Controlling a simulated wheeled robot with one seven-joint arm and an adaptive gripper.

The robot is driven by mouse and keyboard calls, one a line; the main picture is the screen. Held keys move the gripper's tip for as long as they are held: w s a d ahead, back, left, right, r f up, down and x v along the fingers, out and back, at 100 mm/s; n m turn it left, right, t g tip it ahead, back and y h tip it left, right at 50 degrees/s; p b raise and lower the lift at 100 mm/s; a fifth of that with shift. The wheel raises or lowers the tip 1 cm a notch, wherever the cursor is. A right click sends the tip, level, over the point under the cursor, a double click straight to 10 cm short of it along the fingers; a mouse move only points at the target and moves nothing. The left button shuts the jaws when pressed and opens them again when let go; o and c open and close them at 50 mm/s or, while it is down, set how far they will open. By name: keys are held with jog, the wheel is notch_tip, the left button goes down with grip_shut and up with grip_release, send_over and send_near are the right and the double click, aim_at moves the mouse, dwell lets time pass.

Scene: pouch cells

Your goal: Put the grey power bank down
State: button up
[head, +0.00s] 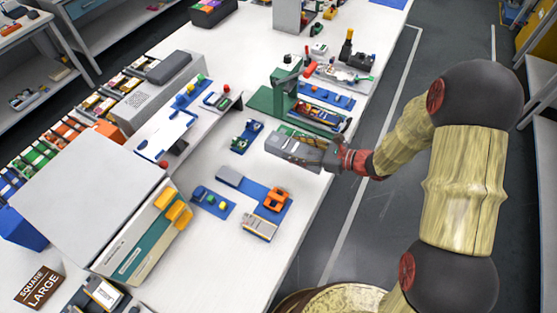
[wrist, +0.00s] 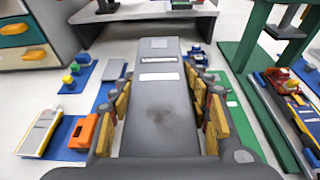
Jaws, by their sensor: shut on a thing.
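The grey power bank (wrist: 158,112) is a long dark grey slab with pale labels near its far end. In the wrist view it runs straight away from me. My gripper (wrist: 161,100) is shut on it, with yellow-padded fingers along both long sides. In the head view the power bank (head: 292,147) is at the right part of the white table (head: 300,240), held from the right by my gripper (head: 318,152). Its near end is hidden by the gripper. I cannot tell whether its underside touches the table.
A green press (head: 270,101) stands just behind it. Blue mats with small parts, a grey block (head: 229,176) and an orange piece (head: 275,200) lie in front. A large white-topped cabinet (head: 90,195) stands at left. Bare table shows at the front.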

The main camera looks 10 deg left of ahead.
jog(key=b, duration=0.2)
send_over(278, 168)
notch_tip(278, 168, down, 6)
jog(key=shift+d+f, duration=0.1)
jog(key=f, duration=0.1)
jog(key=f+b, duration=0.1)
jog(key=f, duration=0.1)
jog(key=shift+a+f+b, duration=0.2)
jog(key=shift+f+b, duration=0.05)
jog(key=shift+b, duration=0.05)
jog(key=shift+r, duration=0.1)
jog(key=o, duration=1)
jog(key=shift+f, duration=0.25)
jog(key=o, duration=0.5)
jog(key=shift+r, duration=0.2)
